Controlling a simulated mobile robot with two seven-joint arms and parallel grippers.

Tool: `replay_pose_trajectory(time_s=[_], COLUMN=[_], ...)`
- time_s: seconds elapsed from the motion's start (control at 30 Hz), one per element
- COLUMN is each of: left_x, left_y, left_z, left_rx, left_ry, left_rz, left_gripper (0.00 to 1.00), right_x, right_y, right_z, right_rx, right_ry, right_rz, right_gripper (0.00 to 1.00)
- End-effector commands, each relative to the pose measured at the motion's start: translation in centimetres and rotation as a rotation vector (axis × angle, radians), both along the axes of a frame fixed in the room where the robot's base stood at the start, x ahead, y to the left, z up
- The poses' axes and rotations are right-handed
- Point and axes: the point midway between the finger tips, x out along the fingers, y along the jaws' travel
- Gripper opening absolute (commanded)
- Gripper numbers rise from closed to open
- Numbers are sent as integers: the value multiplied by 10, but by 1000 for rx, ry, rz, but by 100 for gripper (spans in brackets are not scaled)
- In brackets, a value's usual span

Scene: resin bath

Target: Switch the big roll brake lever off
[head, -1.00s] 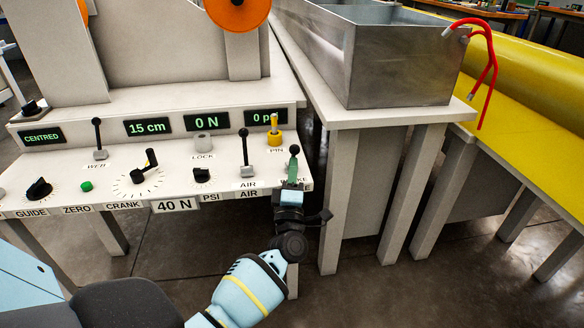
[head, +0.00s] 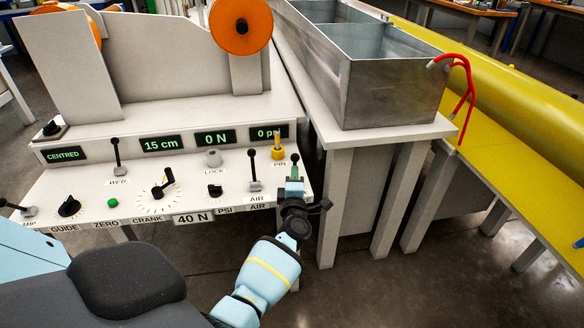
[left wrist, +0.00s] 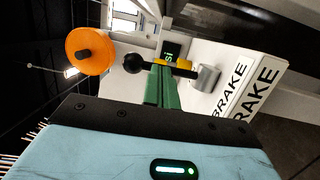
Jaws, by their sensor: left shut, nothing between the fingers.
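The brake lever stands at the right end of the white control panel (head: 135,194). Its dark ball knob (head: 295,157) shows just above my left gripper (head: 294,178) in the head view. In the left wrist view the black knob (left wrist: 133,63) and grey base (left wrist: 206,78) show beside the BRAKE label (left wrist: 243,88). The green fingers (left wrist: 161,89) of my left gripper are shut and empty, close against the lever's stem, which they partly hide. I cannot tell whether they touch it. My right gripper is not in view.
The AIR lever (head: 253,168) and yellow pin (head: 277,150) stand just left of the brake lever. The WEB lever (head: 117,158) and several knobs are further left. A metal bath (head: 390,88) on a white stand is to the right. An orange roll (head: 240,26) is above.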

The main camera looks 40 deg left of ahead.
Motion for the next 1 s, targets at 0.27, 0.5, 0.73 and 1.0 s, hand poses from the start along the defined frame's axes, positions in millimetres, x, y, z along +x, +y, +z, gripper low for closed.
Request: replay_pose_trajectory(time_s=[0.27,0.5,0.73,1.0], left_x=[9,14,17,19], left_y=[8,13,18,23], left_z=[17,18,16,14], left_rx=[-122,-213,-271,-297], left_ry=[93,170,222,257], left_rz=[0,-1,-1,-1], left_gripper=[0,0,0,0], right_x=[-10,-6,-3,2], right_y=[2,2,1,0], right_z=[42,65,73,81], right_rx=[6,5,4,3], right_ry=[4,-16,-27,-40], right_rz=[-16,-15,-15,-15], right_gripper=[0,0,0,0])
